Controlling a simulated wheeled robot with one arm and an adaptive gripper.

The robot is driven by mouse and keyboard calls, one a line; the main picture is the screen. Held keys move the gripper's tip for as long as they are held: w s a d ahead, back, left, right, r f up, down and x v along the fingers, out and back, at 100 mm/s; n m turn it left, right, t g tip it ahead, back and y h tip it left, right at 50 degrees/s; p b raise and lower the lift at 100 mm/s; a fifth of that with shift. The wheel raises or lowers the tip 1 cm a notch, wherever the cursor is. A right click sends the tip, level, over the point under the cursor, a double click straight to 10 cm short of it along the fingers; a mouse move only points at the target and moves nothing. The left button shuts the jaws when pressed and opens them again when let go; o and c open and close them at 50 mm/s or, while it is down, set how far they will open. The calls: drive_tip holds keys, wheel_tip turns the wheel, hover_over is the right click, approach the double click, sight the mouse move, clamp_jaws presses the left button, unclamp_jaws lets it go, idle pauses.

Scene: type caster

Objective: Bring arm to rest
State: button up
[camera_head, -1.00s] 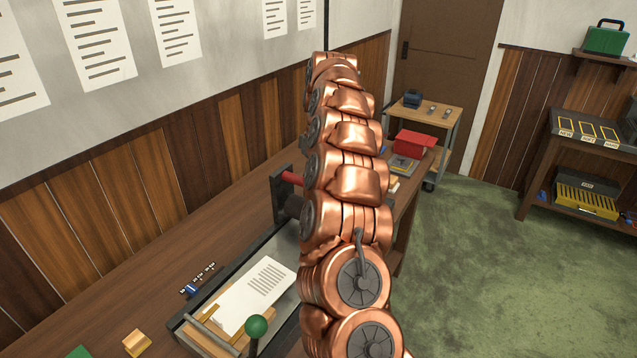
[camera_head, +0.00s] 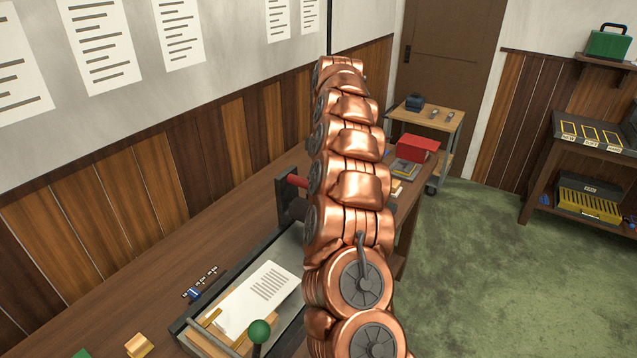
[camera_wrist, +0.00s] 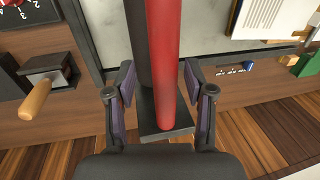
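My copper-coloured arm stretches up the middle of the head view over the workbench (camera_head: 95,300). My gripper does not show in the head view; the arm's far end is near the top. In the wrist view my gripper (camera_wrist: 160,105) has its two dark, purple-lined fingers spread apart, so it is open. A red cylinder (camera_wrist: 165,60) and a dark bar beside it show between and beyond the fingers. I cannot tell whether the fingers touch them. The red part (camera_head: 292,179) also shows in the head view, partly hidden behind my arm.
A press bed with a printed sheet (camera_head: 258,295) and a green-knobbed lever (camera_head: 259,331) is beside my arm. A wooden-handled crank (camera_wrist: 38,97) shows in the wrist view. A red box (camera_head: 418,148) is farther back. The green floor (camera_head: 470,270) at right is clear.

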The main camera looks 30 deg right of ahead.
idle(0.4)
drive_tip(key=shift+a+r, duration=0.3)
drive_tip(key=shift+r, duration=0.05)
drive_tip(key=shift+w+a+r+t, duration=0.1)
drive_tip(key=shift+a+r+t, duration=0.1)
drive_tip(key=shift+a+r, duration=0.35)
drive_tip(key=shift+a+r+t, duration=0.2)
drive_tip(key=shift+a+r, duration=0.05)
drive_tip(key=shift+r, duration=0.45)
drive_tip(key=s+a+r, duration=0.2)
drive_tip(key=s+a, duration=0.4)
drive_tip(key=a, duration=0.3)
drive_tip(key=s+a+r, duration=0.3)
drive_tip(key=s+a, duration=0.4)
drive_tip(key=a, duration=0.2)
drive_tip(key=s+a+f+m, duration=0.1)
drive_tip(key=s+f, duration=0.1)
drive_tip(key=s, duration=0.7)
drive_tip(key=s+a+f+m+g+h, duration=0.1)
drive_tip(key=s+a+f+m, duration=0.1)
drive_tip(key=s, duration=0.7)
drive_tip(key=s+a+f+m+h, duration=0.1)
drive_tip(key=s+f, duration=0.3)
drive_tip(key=s, duration=0.5)
drive_tip(key=shift+s+a+m+g, duration=0.3)
drive_tip(key=shift+a+m+g, duration=0.1)
